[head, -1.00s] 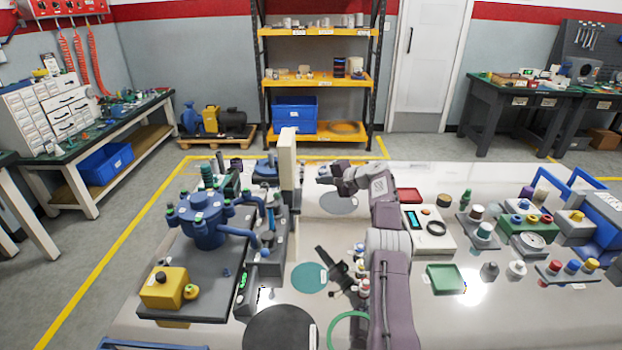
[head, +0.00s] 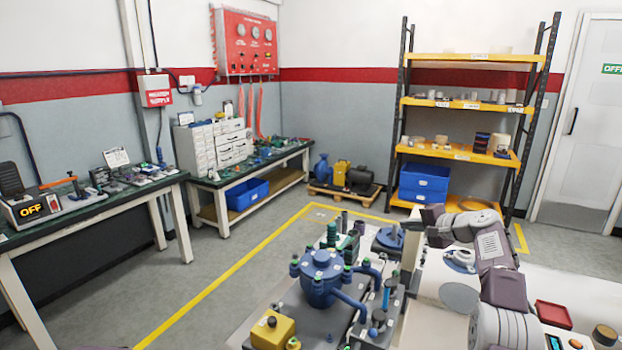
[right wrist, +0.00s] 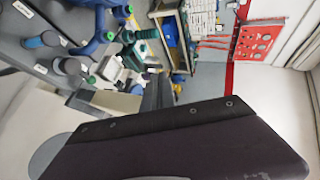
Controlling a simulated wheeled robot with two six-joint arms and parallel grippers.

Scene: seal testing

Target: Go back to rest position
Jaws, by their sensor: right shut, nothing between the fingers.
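My right arm rises from the lower right of the head view and bends left at the top. Its right gripper (head: 436,236) is partly hidden at the far end of the arm, near the tall pale post (head: 408,262). In the right wrist view, the dark fingers of my right gripper (right wrist: 158,92) are together and hold nothing. The gripper's purple-black body fills the lower part of that view. My left gripper is in no view now.
A blue vessel with pipes (head: 322,278) and a yellow box (head: 272,331) stand on the table left of my right arm. A red tray (head: 554,315) lies to its right. Workbenches, a yellow shelf rack (head: 462,153) and open floor (head: 215,262) lie beyond.

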